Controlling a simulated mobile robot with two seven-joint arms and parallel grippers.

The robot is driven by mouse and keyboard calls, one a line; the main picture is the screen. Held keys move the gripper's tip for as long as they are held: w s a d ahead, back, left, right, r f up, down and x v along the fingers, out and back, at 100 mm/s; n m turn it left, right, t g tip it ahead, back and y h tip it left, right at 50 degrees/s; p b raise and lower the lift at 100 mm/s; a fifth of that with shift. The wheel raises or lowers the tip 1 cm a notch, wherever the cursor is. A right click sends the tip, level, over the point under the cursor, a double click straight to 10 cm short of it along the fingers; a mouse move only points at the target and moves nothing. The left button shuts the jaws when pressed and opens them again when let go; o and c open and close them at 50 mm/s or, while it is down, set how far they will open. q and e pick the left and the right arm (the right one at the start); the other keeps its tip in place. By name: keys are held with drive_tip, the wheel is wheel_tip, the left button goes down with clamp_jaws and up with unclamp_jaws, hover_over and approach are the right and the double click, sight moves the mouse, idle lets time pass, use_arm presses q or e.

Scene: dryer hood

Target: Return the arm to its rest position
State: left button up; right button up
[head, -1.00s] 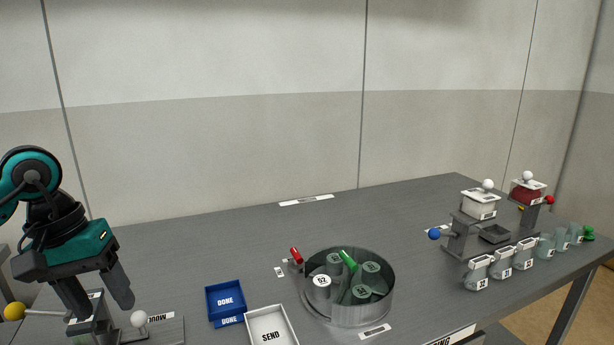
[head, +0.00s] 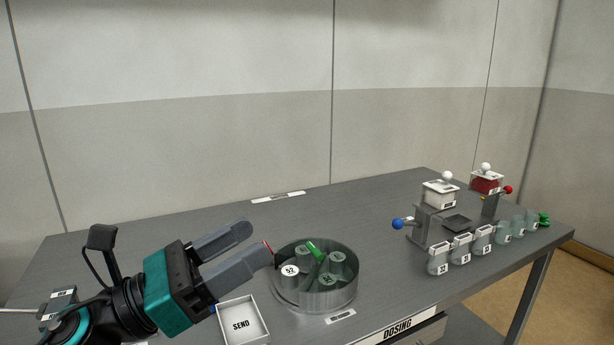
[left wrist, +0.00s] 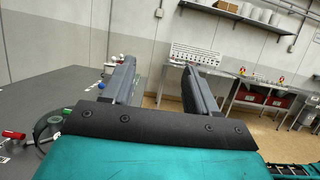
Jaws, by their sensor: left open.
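My left gripper (head: 258,245) reaches in from the lower left in the head view, above the grey table (head: 160,236). Its two fingers are apart with nothing between them. One fingertip overlaps the left rim of the round clear-walled carousel (head: 318,297) in the picture; I cannot tell whether they touch. In the left wrist view the open fingers (left wrist: 158,84) point out over the room. My right gripper is not in view.
The white SEND tray (head: 243,322) stands below the gripper. The carousel holds several jars and a green handle (head: 316,250). Dosing stands with a blue knob (head: 397,224) and labelled cups (head: 438,262) stand at right.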

use_arm(q)
drive_tip(key=a+f+n+t+y, duration=0.2)
drive_tip(key=a+f+n+y, duration=0.3)
drive_tip(key=n, duration=0.7)
drive_tip(key=w+a+f+n+t+y, duration=0.1)
drive_tip(key=a+f+n+t+y, duration=0.15)
drive_tip(key=f+n+y, duration=0.5)
drive_tip(key=a+f+n+t+y, duration=0.1)
drive_tip(key=a+f+n+y, duration=0.35)
drive_tip(key=n, duration=1.05)
drive_tip(key=s+f+n+g+y, duration=0.1)
drive_tip(key=s+f+n+g, duration=0.55)
drive_tip(key=s, duration=0.35)
drive_tip(key=s+f+n+g+y, duration=0.1)
drive_tip(key=s+f+n+g, duration=0.45)
drive_tip(key=s+f, duration=0.35)
drive_tip(key=w+d+f+t+h+p, duration=0.1)
drive_tip(key=w+d+f+t+p, duration=0.1)
drive_tip(key=w+f+t, duration=0.3)
drive_tip(key=shift+w+d+f+m+t+h+p, duration=0.3)
drive_tip(key=shift+w+m+t, duration=0.15)
drive_tip(key=shift+w+t, duration=0.4)
